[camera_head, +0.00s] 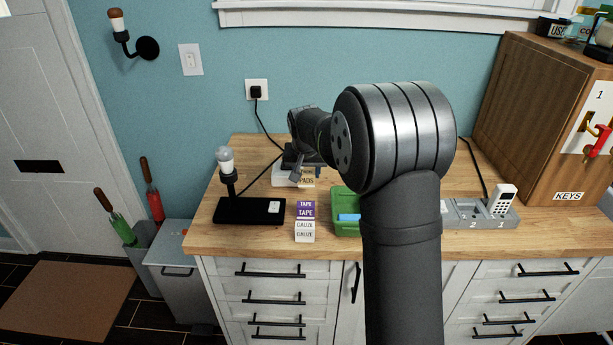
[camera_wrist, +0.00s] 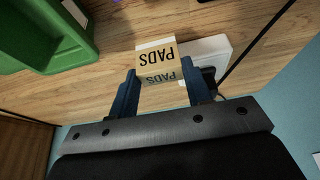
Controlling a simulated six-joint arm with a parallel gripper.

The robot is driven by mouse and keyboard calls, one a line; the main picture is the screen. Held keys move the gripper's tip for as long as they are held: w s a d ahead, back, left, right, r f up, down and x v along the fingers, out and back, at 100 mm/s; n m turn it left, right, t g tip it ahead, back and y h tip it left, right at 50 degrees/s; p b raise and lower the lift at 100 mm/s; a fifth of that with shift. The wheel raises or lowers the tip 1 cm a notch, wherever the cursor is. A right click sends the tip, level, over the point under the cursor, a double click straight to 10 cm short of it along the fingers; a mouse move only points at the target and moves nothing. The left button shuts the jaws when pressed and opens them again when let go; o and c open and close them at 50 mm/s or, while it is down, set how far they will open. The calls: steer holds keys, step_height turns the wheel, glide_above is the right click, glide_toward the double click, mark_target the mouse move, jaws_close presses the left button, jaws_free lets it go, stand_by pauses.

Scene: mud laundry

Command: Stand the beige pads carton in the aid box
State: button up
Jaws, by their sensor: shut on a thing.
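The beige pads carton (camera_wrist: 156,58) is between the two blue fingers of my gripper (camera_wrist: 160,78), which is shut on it. Its PADS lettering appears upside down in the wrist view. In the head view the carton (camera_head: 307,181) shows only in part, below my gripper (camera_head: 303,172), near the back of the counter. I cannot tell whether it touches the counter. The green aid box (camera_head: 345,227) stands to its right and nearer the front, partly hidden by my arm, with something blue inside. In the wrist view the aid box (camera_wrist: 85,48) is at upper left.
A white object (camera_wrist: 212,47) lies close beside the carton. The purple tape carton (camera_head: 305,205) and white gauze carton (camera_head: 304,234) stand left of the aid box. A black tray (camera_head: 240,217) with a lamp is further left. A grey holder (camera_head: 465,221) is right.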

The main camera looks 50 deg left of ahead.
steer(key=shift+r, duration=0.5)
steer(key=shift+w+d+r, duration=0.2)
steer(key=shift+d, duration=0.05)
steer(key=w+d+r, duration=0.2)
steer(key=d+r, duration=0.1)
steer(key=d, duration=0.2)
steer(key=w+d+r, duration=0.3)
steer(key=d, duration=0.3)
steer(key=shift+s+d+f, duration=0.1)
steer(key=shift+f, duration=2.15)
steer(key=shift+f, duration=0.35)
steer(key=shift+f, duration=0.75)
steer(key=shift+f, duration=0.3)
